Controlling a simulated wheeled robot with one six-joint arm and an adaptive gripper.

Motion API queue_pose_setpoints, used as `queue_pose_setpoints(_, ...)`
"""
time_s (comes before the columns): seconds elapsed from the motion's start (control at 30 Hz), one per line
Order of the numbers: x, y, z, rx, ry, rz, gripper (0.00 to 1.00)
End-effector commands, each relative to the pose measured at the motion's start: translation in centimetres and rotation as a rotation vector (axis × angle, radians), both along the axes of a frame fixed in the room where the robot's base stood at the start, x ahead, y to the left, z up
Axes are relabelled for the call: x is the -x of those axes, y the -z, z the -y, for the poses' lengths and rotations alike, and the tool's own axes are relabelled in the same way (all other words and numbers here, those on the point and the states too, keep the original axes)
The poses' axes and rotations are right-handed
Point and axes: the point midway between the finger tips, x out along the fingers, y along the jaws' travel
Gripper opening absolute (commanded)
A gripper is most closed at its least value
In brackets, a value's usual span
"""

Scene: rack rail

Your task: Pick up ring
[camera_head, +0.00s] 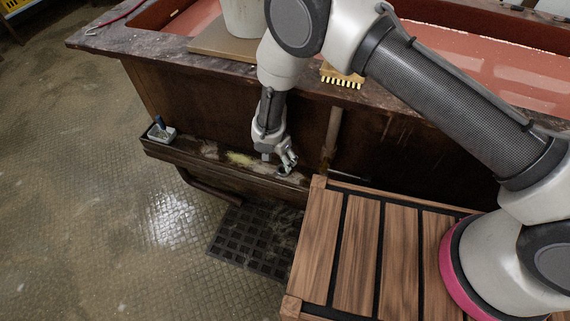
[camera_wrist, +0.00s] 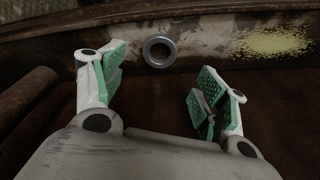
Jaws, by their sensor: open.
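The ring (camera_wrist: 146,52) is a small grey metal ring with a dark hole. In the wrist view it lies on the worn, stained rail ledge (camera_wrist: 205,45), beyond my fingers and between them as seen from the wrist. My gripper (camera_wrist: 160,76) is open, with green-faced pads on both sides and nothing between them. In the head view my gripper (camera_head: 285,164) reaches down to the ledge (camera_head: 215,156) along the dark wooden front. My fingers largely cover the ring's place there, and I cannot tell the exact gap to it.
A small grey item with a blue top (camera_head: 160,131) stands at the ledge's left end. A slatted wooden crate (camera_head: 368,250) stands close to the right of my gripper. A brush (camera_head: 342,76) lies on the counter edge above. A dark grid mat (camera_head: 255,240) lies on the floor below.

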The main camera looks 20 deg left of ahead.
Motion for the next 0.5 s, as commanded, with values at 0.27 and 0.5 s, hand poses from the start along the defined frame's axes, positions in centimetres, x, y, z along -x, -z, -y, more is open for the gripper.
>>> queue_pose_setpoints(0.27,-0.2,3.8,0.3,0.002,-0.001,-0.002,0.73)
queue_pose_setpoints(0.5,-0.6,6.8,0.4,0.001,-0.001,-0.001,0.73)
